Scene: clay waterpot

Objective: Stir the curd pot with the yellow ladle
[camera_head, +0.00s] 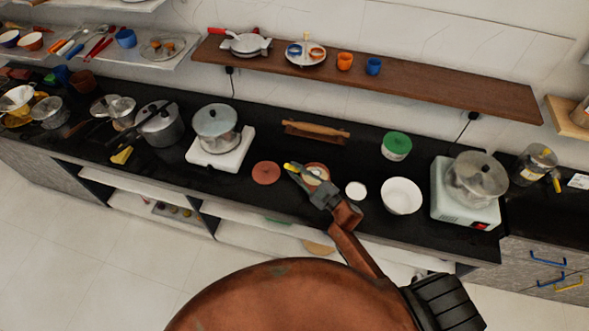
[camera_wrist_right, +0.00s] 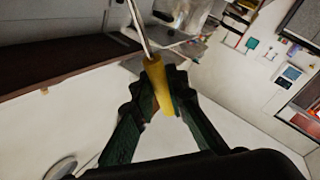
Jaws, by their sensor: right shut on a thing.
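The curd pot (camera_head: 324,168) is a small brown clay pot with pale contents, standing on the black counter in the middle of the head view. My right gripper (camera_head: 297,174) is at the pot's left side and hides part of it. It is shut on the yellow handle of the ladle (camera_head: 289,167). In the right wrist view the fingers (camera_wrist_right: 162,88) close around the yellow handle (camera_wrist_right: 157,84), and a thin metal shaft (camera_wrist_right: 137,25) runs up out of frame. The ladle's bowl is not visible, so I cannot tell whether it is inside the pot. My left gripper is not in view.
A red-brown disc (camera_head: 266,174) lies left of the pot. A small white-topped item (camera_head: 356,190) and a white bowl (camera_head: 401,196) stand to the right. A green-lidded tub (camera_head: 396,145) and a rolling pin (camera_head: 315,130) are behind. Steel pots on stoves flank both sides.

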